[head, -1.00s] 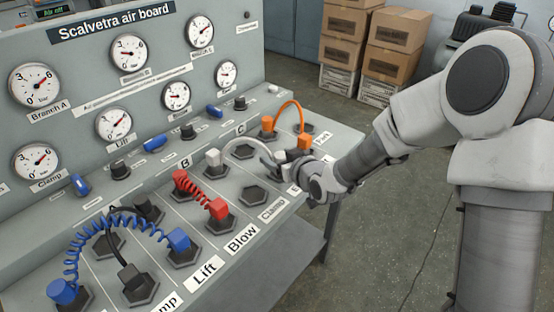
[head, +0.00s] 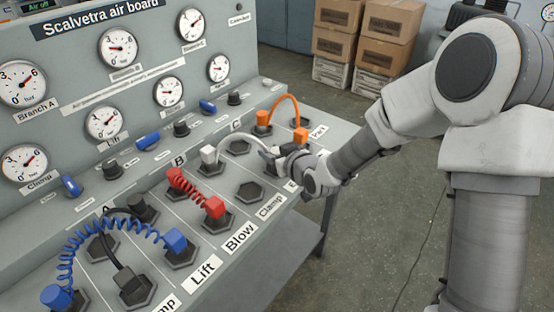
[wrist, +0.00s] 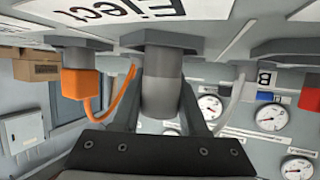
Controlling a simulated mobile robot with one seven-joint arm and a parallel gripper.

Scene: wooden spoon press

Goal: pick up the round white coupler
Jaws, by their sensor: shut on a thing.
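My gripper (wrist: 163,98) is shut on the round white coupler (wrist: 162,96), with one finger on each side of it. The coupler is a smooth cylinder, grey in shadow, upright on a dark hexagonal socket (wrist: 158,42) by the Eject label. In the upside-down wrist view it meets the socket with no visible gap. In the head view my gripper (head: 279,155) is at the board's right part and mostly hides the coupler. A white hose (head: 238,138) arches from a square white coupler (head: 208,154) to my gripper.
An orange hose (head: 285,99) with orange couplers (head: 301,136) stands close behind my gripper. A red coiled hose (head: 187,187) and a blue coiled hose (head: 110,226) are at left. An empty socket (head: 250,191) lies in front. Gauges line the upright panel.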

